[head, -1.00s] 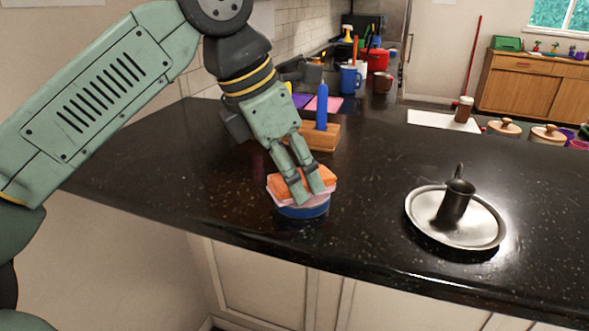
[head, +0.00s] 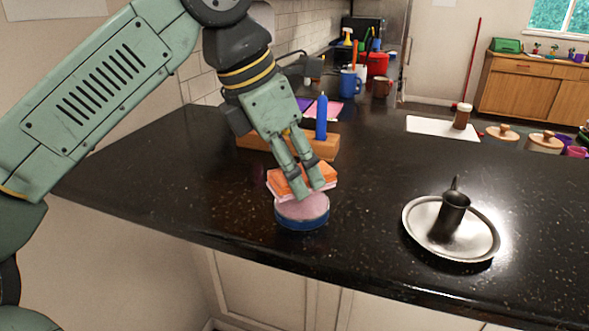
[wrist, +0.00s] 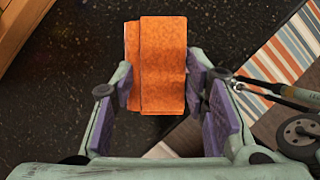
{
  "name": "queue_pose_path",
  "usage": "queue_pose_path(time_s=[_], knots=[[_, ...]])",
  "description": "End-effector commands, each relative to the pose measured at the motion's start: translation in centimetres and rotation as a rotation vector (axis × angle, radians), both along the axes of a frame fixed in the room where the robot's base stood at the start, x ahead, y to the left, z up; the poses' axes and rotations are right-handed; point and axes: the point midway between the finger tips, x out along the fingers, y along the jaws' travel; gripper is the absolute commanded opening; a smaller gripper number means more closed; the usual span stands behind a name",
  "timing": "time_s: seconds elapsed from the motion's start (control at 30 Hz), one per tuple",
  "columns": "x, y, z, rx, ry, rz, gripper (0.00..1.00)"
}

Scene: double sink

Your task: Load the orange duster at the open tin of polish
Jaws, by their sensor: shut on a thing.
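The orange duster (head: 287,182) is a folded orange cloth with a pale pink underside. My gripper (head: 305,188) is shut on it from above. In the wrist view the duster (wrist: 160,65) sits between the purple finger pads of my gripper (wrist: 162,95). The open tin of polish (head: 302,213) is a round blue tin with a pinkish top, on the dark counter. The duster is just above and behind the tin, overlapping its far rim in the head view. I cannot tell whether they touch. The tin does not show in the wrist view.
A wooden block (head: 325,146) with a blue candle-like stick (head: 321,118) stands behind my gripper. The dark counter (head: 365,185) between the tin and the dish is clear.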

Motion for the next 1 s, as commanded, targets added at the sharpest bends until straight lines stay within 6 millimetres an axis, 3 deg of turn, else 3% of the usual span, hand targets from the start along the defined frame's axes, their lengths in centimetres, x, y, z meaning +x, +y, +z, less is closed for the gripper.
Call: queue_pose_path(time_s=[0.5, 1.0], knots=[[0.0, 0.0, 3.8, -0.001, 0.0, 0.001, 0.18], [0.0, 0.0, 3.9, 0.0, 0.0, 0.0, 0.18]])
